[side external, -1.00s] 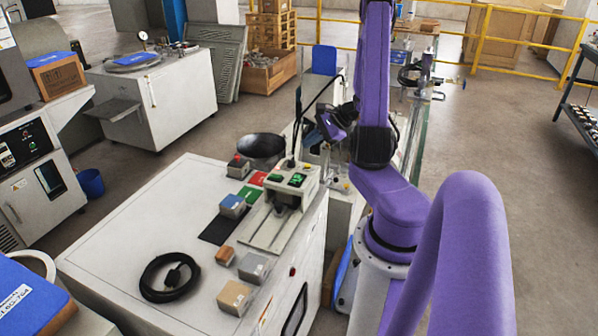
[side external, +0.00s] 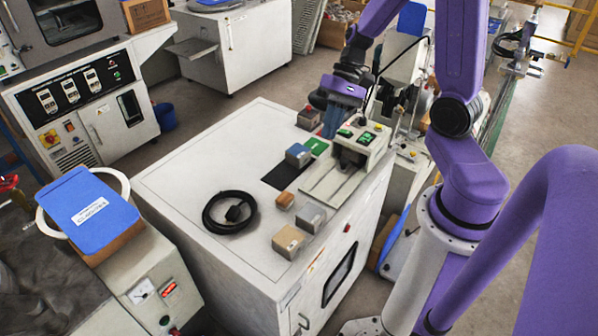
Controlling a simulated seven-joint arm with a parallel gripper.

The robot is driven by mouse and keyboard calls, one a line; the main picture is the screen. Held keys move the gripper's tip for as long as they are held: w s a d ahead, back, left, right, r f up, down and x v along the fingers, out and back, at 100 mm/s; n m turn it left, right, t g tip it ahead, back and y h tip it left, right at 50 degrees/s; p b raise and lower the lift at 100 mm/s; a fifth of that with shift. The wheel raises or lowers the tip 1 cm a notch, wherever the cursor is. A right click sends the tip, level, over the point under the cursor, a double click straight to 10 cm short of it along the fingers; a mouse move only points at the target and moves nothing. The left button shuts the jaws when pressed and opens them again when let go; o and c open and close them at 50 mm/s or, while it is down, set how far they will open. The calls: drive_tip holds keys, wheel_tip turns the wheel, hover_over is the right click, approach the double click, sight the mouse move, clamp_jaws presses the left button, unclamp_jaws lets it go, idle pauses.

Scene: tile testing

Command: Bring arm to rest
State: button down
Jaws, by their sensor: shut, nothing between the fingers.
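My gripper (side external: 333,126) hangs at the back of the white cabinet top (side external: 190,165), left of the small tester with green displays (side external: 362,138). Its blue fingers point down and are shut, with nothing seen between them. The fingertips appear just behind the green pad (side external: 316,146); their height above the top cannot be told. My purple arm reaches in from the right, bent at the elbow. The grey block with a red top (side external: 309,119) is just left of the fingers. A blue-topped block (side external: 298,154) stands by the black pad (side external: 281,178).
An orange-brown block (side external: 285,201), a grey block (side external: 311,217) and a tan block (side external: 288,241) stand near the front. A black cable coil (side external: 229,212) lies left of them. The cabinet top's left part is clear. A blue-covered box (side external: 90,210) is at left.

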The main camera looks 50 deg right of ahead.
drive_tip(key=s+a+r+n+h, duration=0.2)
drive_tip(key=s+a+n+h, duration=0.1)
drive_tip(key=s+n, duration=0.4)
drive_tip(key=s+a+r+n+h, duration=0.3)
drive_tip(key=s+a+n, duration=0.3)
drive_tip(key=n, duration=0.5)
drive_tip(key=shift+s+t, duration=0.3)
drive_tip(key=shift+s, duration=0.9)
